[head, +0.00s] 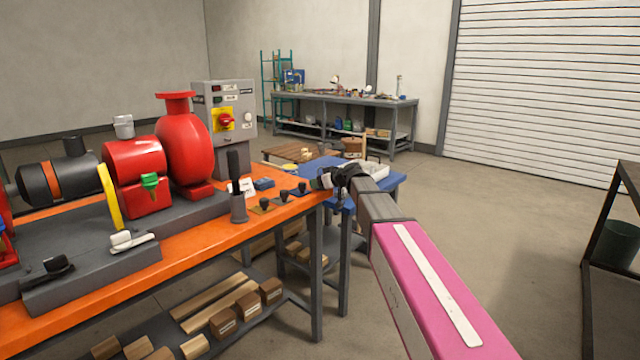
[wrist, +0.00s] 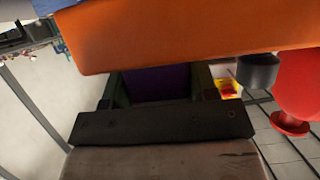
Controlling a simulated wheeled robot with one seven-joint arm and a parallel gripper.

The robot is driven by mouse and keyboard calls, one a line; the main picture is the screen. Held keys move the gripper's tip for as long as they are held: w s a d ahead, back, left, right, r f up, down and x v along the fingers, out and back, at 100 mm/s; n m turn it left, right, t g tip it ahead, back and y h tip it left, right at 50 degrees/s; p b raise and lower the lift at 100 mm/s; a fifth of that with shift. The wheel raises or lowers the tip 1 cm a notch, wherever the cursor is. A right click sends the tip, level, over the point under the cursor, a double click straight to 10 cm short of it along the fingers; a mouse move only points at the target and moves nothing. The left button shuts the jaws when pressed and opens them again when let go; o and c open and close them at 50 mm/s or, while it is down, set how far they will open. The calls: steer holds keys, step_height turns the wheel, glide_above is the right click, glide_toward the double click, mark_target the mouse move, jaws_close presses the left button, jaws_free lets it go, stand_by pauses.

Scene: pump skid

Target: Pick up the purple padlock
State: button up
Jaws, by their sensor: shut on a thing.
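The purple padlock shows as a dark purple block (wrist: 158,86) between the two fingers of my gripper (wrist: 160,76) in the wrist view. The fingers are shut on it from both sides. Its upper part in that view is hidden behind the orange bench edge. In the head view my gripper (head: 324,181) is at the right end of the orange bench, close to the edge. I cannot make out the padlock there.
The orange bench (head: 205,262) carries a red pump (head: 184,140), a grey control box (head: 226,120) and several small black-knobbed parts. A grey post with a black handle (head: 237,190) stands near its edge. A blue table (head: 388,188) is just beyond.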

steer(key=shift+r, duration=0.15)
step_height(320, 180, up, 4)
steer(key=shift+f, duration=0.1)
steer(key=s+a+r, duration=0.7)
steer(key=s+a, duration=0.1)
steer(key=shift+s, duration=0.35)
steer(key=shift+d, duration=0.15)
steer(key=w+d+r+m+t+h, duration=0.25)
steer(key=d+m+h, duration=0.25)
steer(key=d, duration=1.1)
steer(key=w+d+r+m+t+h, duration=0.25)
steer(key=d+m+h, duration=0.3)
steer(key=d, duration=1.05)
steer(key=s+a+f+n+g+y, duration=0.2)
steer(key=a+n+y, duration=0.3)
steer(key=a, duration=1.1)
steer(key=s+a+f+n+g+y, duration=0.3)
steer(key=a+n+y, duration=0.2)
steer(key=a, duration=1.1)
